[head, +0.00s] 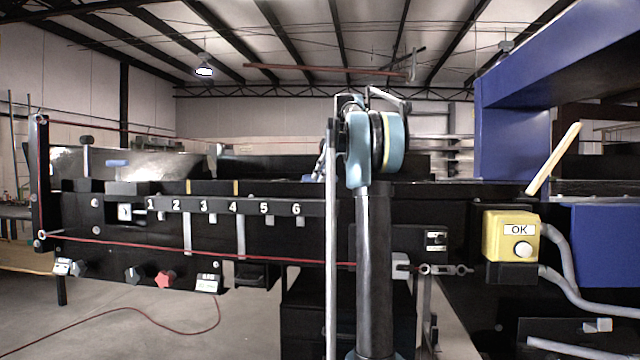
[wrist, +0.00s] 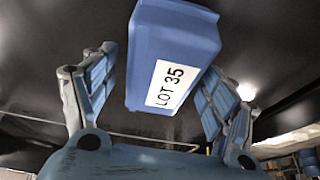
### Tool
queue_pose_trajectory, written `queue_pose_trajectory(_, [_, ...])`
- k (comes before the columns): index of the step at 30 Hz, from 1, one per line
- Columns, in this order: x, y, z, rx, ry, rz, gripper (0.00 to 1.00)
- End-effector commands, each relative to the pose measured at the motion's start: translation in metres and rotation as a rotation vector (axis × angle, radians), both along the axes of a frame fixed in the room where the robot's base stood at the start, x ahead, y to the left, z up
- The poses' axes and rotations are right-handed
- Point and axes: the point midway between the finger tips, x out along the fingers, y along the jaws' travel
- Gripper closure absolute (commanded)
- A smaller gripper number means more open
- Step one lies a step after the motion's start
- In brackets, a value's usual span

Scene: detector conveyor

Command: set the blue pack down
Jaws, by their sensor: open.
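The blue pack (wrist: 172,40) shows in the wrist view, a box with a white label reading LOT 35. It lies between the two fingers of my gripper (wrist: 160,68). The fingers are spread open. A gap shows between the left finger and the pack; the right finger is close to it, and I cannot tell if they touch. A dark surface is behind the pack, but what supports it is not clear. In the head view my arm stands in the middle, and I cannot make out the pack there.
A dark conveyor frame (head: 130,225) with slots numbered 1 to 6 spans the left and middle. A yellow OK button box (head: 497,240) stands at the right. A blue machine housing (head: 512,145) rises behind it. A red cord (head: 135,312) lies on the floor at the left.

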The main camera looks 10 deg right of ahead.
Motion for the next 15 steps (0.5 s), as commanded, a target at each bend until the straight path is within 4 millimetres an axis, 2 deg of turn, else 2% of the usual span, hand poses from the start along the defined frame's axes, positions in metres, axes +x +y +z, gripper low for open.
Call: queue_pose_trajectory(15, [-0.01,-0.032,0.078,0.0,0.001,-0.002,0.22])
